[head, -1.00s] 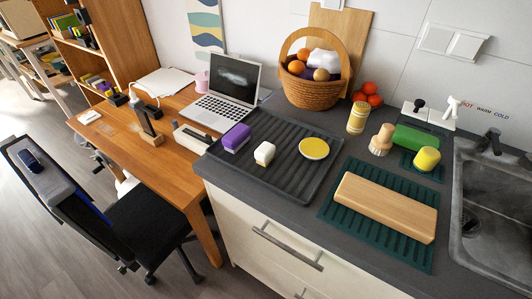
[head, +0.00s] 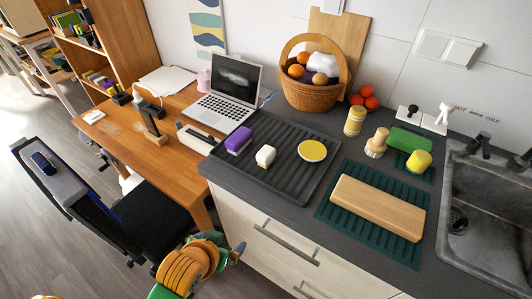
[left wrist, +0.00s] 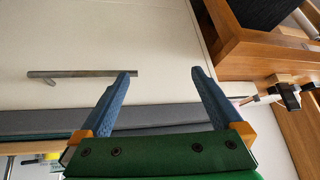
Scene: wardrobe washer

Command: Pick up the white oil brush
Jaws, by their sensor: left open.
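A small brush (head: 376,144) with a wooden knob and pale bristles stands upright on the counter, right of the yellow container. A small white block (head: 265,156) lies on the dark ribbed mat; I cannot tell which of the two is the white oil brush. My left gripper (head: 227,247) is at the bottom of the head view, in front of the cabinet and well short of both. In the left wrist view its two blue fingers (left wrist: 160,74) are spread and empty, facing the pale cabinet front. My right gripper is not in view.
The dark mat (head: 252,176) also holds a purple block (head: 239,140) and a yellow disc (head: 312,151). A wooden board (head: 377,206) lies on a green mat by the sink (head: 490,220). A fruit basket (head: 312,95) stands behind. The cabinet handle (head: 287,243) juts out near my gripper.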

